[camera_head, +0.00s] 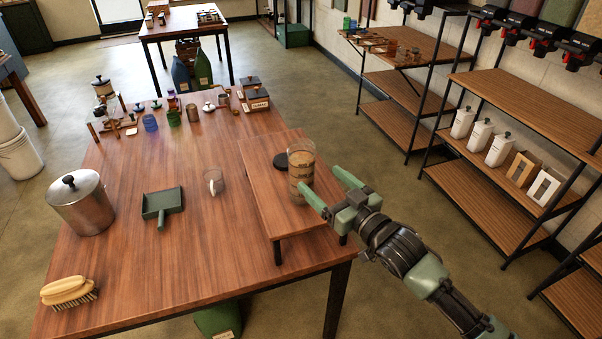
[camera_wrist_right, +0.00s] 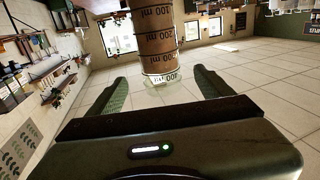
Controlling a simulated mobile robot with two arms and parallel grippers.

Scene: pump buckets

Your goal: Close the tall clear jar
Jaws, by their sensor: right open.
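The tall clear jar (camera_head: 301,163) stands upright on a low wooden riser (camera_head: 258,199). It has brown banded contents, and its clear top shows no lid on it. In the right wrist view the jar (camera_wrist_right: 158,45), with its "100 ml" markings upside down, shows beyond and between my fingertips. A dark round lid (camera_head: 280,161) lies on the riser just left of the jar. My right gripper (camera_head: 320,180) is open at the jar's right front side. I cannot tell whether a finger touches the jar. My left gripper is not in view.
On the table are a steel pot (camera_head: 79,205), a green dustpan (camera_head: 162,203), a clear mug (camera_head: 212,184) and a brush (camera_head: 69,291). Several small jars and boxes stand along the far edge. Shelving (camera_head: 510,150) stands to the right. The table's middle is mostly clear.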

